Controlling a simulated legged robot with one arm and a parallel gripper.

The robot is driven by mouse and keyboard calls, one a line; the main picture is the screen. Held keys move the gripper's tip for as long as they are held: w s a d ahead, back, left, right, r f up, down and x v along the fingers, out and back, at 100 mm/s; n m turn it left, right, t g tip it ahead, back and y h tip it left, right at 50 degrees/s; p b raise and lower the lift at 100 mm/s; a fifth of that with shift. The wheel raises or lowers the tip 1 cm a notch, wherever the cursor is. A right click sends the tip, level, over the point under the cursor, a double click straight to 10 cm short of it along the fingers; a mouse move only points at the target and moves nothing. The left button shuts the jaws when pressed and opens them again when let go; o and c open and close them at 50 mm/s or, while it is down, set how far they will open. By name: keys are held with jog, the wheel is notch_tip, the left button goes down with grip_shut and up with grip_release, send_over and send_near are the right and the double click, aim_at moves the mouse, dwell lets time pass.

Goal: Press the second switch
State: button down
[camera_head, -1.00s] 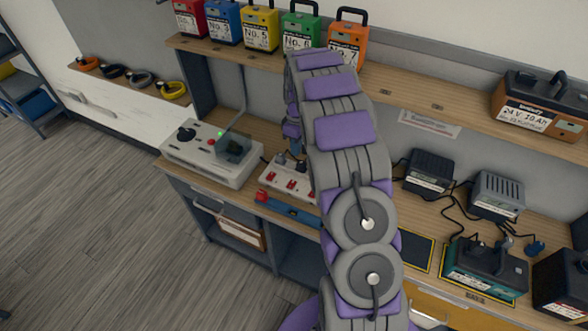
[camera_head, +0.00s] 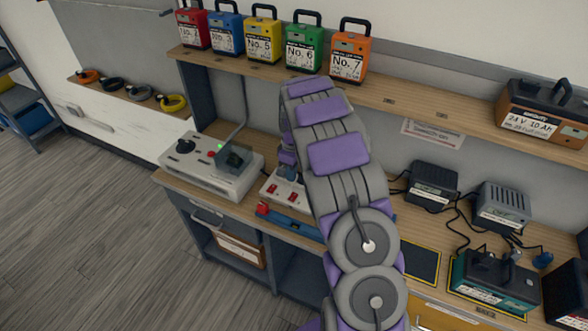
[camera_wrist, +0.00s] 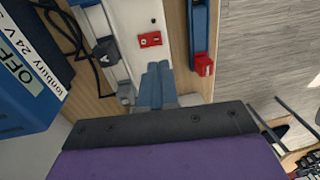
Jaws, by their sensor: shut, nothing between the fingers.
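A white power strip (camera_head: 268,186) with red switches lies on the workbench. Two switches show in the head view, a left one (camera_head: 272,188) and a right one (camera_head: 293,198); my arm hides the strip's right part. In the wrist view one red switch (camera_wrist: 150,40) shows just beyond my fingertips. My gripper (camera_wrist: 158,68) has its blue fingers together and empty, over the strip. The fingers hide the strip under them, and I cannot tell whether they touch it. In the head view my gripper (camera_head: 289,174) is just behind the switches.
Grey plugs (camera_wrist: 105,50) sit beside the switch in the wrist view. A blue bar with a red end (camera_wrist: 203,65) lies along the strip's other side. A white device (camera_head: 205,170) stands left of the strip. A shelf (camera_head: 400,108) with numbered boxes runs above the bench.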

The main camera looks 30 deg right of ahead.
aim_at(292, 198)
jog(key=f, duration=0.3)
jog(key=f+b, duration=0.1)
jog(key=f, duration=0.1)
jog(key=f+b, duration=0.1)
jog(key=f, duration=0.2)
jog(key=shift+s+d+f, duration=0.25)
jog(key=shift+s+f, duration=0.05)
jog(key=shift+s, duration=0.1)
jog(key=shift+a+f, duration=0.1)
jog(key=shift+f, duration=0.05)
jog(key=shift+a, duration=0.45)
jog(key=shift+d, duration=0.1)
jog(key=shift+s+f, duration=0.1)
jog(key=shift+s, duration=0.05)
jog(key=shift+f, duration=0.15)
jog(key=shift+d, duration=0.1)
